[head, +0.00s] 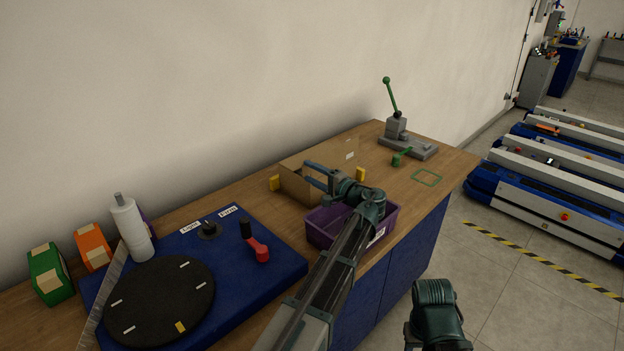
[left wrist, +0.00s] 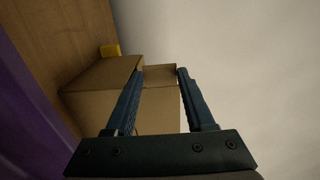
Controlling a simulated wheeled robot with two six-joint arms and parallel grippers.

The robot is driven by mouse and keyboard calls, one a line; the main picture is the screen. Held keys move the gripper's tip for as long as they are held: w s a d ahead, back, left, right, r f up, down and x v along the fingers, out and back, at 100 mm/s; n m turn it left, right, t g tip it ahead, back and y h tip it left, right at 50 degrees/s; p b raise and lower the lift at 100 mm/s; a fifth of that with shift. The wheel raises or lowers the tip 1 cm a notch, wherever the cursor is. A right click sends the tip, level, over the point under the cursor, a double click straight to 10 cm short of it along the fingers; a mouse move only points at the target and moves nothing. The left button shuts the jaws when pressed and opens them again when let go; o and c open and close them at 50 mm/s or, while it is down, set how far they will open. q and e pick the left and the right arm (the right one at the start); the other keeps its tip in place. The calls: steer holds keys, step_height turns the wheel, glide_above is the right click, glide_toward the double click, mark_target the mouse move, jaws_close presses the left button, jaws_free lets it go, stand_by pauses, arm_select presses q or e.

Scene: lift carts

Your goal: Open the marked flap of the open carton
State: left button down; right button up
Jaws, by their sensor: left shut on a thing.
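The brown carton (head: 291,183) stands on the wooden bench against the wall, between two yellow blocks. In the left wrist view the carton (left wrist: 98,103) lies under and between the fingers, and a carton flap (left wrist: 159,73) shows between the fingertips. The left gripper is shut on this flap, with its fingers held apart by it. I cannot tell whether it is the marked flap.
A purple bin (head: 321,231) stands just in front of the carton, under my left arm. A blue board (head: 215,290) with a black disc lies left. A lever press (head: 397,128) stands at the back right.

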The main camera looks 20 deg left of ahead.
stand_by(0.4)
arm_select(q)
steer(key=shift+c, duration=1.2)
jaws_free()
steer(key=v, duration=1.3)
steer(key=shift+s+d, duration=0.2)
steer(key=shift+d, duration=0.15)
